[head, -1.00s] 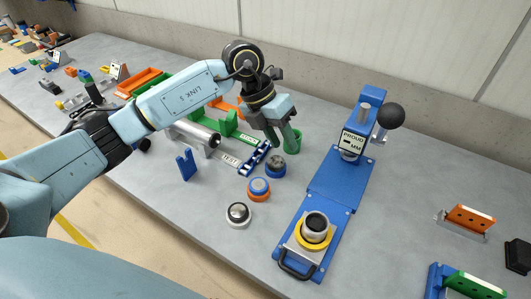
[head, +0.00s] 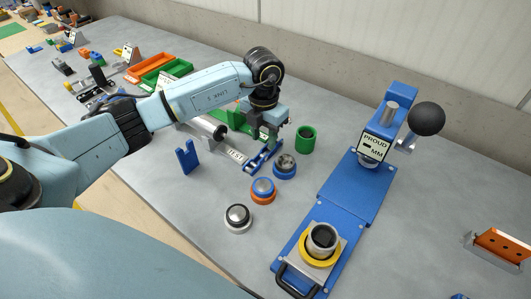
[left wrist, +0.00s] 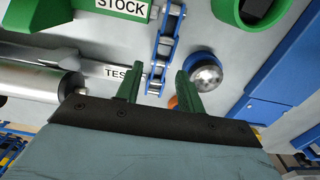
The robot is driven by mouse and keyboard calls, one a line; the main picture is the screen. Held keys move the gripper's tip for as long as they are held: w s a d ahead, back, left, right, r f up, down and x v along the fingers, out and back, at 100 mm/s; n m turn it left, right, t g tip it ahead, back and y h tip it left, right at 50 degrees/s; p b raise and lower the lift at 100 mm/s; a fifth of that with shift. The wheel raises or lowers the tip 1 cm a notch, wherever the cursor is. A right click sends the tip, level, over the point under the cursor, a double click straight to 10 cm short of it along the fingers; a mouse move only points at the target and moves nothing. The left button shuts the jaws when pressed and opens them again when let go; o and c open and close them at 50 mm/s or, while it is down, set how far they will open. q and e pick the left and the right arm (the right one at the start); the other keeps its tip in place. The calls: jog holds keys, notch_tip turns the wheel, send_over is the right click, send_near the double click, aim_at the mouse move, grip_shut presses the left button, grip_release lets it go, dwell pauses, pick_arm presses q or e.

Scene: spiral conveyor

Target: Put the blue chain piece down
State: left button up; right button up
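The blue chain piece (head: 262,158), with blue side plates and silver links, lies on the grey table beside the TEST label in the head view. In the left wrist view the chain piece (left wrist: 164,45) runs from the top edge down to between the fingertips. My left gripper (head: 266,142) is just above the chain piece and hides part of it in the head view. Its green fingers (left wrist: 158,88) stand apart on either side of the chain's near end, with gaps visible. Whether they touch the table cannot be told. My right gripper is not in view.
A blue cup with a metal ball (head: 285,166) stands just right of the chain, a green cup (head: 306,138) behind it. An orange-and-blue ring (head: 263,190) and a blue press (head: 350,195) are nearby. A silver cylinder (head: 209,126) lies left.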

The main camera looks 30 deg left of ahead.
aim_at(265, 151)
pick_arm(q)
notch_tip(265, 151, down, 5)
jog(key=shift+w+d+r, duration=0.1)
jog(key=shift+w+d, duration=0.05)
jog(key=shift+c, duration=0.2)
grip_shut()
jog(key=shift+r, duration=0.1)
notch_tip(265, 151, up, 10)
dwell(0.4)
